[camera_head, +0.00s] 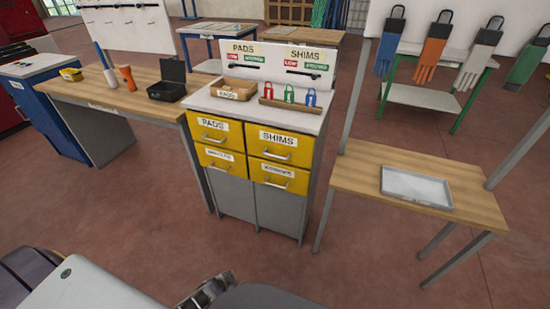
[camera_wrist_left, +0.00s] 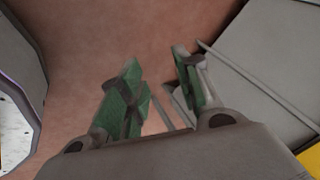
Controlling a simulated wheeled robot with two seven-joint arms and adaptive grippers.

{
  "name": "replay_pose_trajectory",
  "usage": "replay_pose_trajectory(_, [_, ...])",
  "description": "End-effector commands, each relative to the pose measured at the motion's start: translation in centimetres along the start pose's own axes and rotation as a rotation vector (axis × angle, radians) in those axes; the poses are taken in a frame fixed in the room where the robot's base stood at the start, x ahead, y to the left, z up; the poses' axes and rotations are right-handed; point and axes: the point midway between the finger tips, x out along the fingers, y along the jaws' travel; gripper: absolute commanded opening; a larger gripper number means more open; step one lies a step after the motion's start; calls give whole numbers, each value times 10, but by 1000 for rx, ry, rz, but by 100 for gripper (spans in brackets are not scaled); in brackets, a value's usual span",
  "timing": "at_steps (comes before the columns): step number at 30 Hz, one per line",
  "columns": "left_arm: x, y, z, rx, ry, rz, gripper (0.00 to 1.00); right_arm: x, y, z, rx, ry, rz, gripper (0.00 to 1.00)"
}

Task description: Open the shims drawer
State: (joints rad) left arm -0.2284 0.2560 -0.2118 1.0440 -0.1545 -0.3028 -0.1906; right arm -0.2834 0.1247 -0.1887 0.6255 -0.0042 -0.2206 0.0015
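The shims drawer (camera_head: 297,150) is the upper right yellow drawer of the grey cabinet (camera_head: 278,207) in the head view. It looks shut, flush with the drawers beside and below it. Its bar handle (camera_head: 275,155) hangs under the SHIMS label. My left gripper (camera_wrist_left: 156,62) is open and empty in the left wrist view, its green-padded fingers apart. Grey cabinet-like panels and a yellow corner show to its right there, with red floor beyond. In the head view part of a gripper shows at the bottom edge, well below the drawers. My right gripper is not recognisable in either view.
The PADS drawer (camera_head: 222,133) is left of the shims drawer, with two more yellow drawers below. A wooden tray (camera_head: 234,90) and coloured padlocks (camera_head: 289,95) are on the cabinet top. A wooden table (camera_head: 345,178) stands at right. Red floor in front is clear.

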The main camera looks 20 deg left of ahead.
Motion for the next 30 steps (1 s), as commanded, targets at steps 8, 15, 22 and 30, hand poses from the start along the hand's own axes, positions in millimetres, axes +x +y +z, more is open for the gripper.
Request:
replay_pose_trajectory(8, [-27,-88,-100,192,134,-139,33,1,2,-1,0,1,2,40])
replay_pose_trajectory(15, [-70,-150,-183,354,233,-271,33,2,4,-2,-1,2,5,40])
replay_pose_trajectory(22, [-127,-198,-256,503,317,-409,33,2,5,-4,0,5,5,40])
replay_pose_trajectory(30, [-201,-237,-327,653,395,-569,33,3,5,-7,0,9,6,40])
